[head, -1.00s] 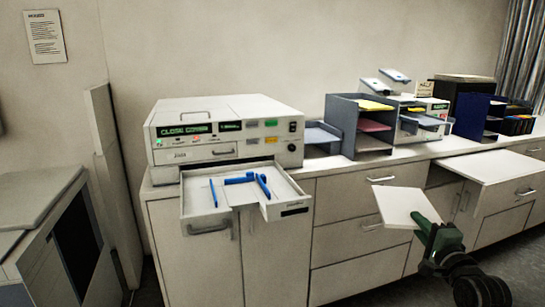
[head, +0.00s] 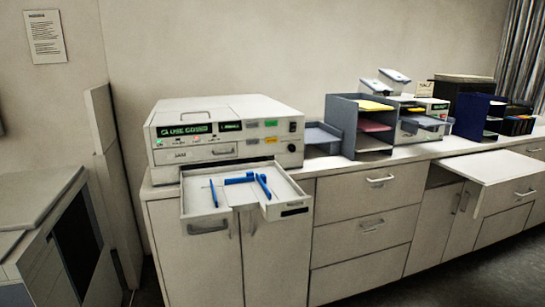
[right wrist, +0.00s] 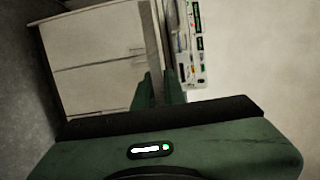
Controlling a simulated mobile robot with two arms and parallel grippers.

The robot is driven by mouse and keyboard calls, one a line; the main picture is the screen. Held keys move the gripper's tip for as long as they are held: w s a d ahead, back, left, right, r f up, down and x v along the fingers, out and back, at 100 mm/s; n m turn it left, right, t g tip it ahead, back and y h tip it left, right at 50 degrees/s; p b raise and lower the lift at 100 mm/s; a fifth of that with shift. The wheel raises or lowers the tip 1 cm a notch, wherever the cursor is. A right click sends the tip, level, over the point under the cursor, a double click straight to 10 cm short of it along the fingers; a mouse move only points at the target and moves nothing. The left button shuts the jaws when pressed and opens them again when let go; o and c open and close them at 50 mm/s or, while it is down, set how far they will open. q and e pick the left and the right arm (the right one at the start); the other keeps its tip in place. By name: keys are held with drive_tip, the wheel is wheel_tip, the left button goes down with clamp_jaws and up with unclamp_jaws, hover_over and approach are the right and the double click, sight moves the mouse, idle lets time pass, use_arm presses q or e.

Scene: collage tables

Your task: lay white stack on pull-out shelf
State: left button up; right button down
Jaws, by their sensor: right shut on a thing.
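My right gripper (right wrist: 160,92) shows in the right wrist view, its green fingers shut on the white stack. The stack is hard to make out there: a pale narrow strip runs up from between the fingers, and I cannot tell it clearly from the counter behind. Neither the stack nor the right gripper is in the head view now. A white pull-out shelf (head: 488,168) juts out from under the counter top at the right, flat, its visible top bare. My left gripper is not in view.
A grey machine (head: 225,137) stands on the counter at the left, with its own open tray (head: 210,211) carrying blue guides. A dark sorter (head: 342,122) and a second machine (head: 425,117) stand further right. Drawers (head: 362,230) fill the counter front.

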drive_tip(key=shift+w+d+r+m+t+h, duration=0.15)
drive_tip(key=shift+w+r+m+t+h, duration=0.1)
drive_tip(key=shift+m+h, duration=0.3)
drive_tip(key=shift+w+d+r+m+t+h, duration=0.2)
drive_tip(key=shift+m+t+h, duration=0.1)
drive_tip(key=shift+h, duration=0.4)
drive_tip(key=shift+w+d+r+m+t+h, duration=0.15)
drive_tip(key=shift+r+m+t+h, duration=0.1)
drive_tip(key=shift+m+h, duration=0.3)
drive_tip(key=shift+w+d+r+m+t+h, duration=0.25)
drive_tip(key=shift+m+h, duration=0.3)
drive_tip(key=shift+h, duration=0.35)
drive_tip(key=shift+w+d+r+m+h, duration=0.2)
drive_tip(key=shift+d+m+h, duration=0.25)
drive_tip(key=shift+h, duration=0.45)
drive_tip(key=shift+w+d+r+m+t+h, duration=0.15)
drive_tip(key=shift+w+d+r+m+h, duration=0.1)
drive_tip(key=shift+m+h, duration=0.5)
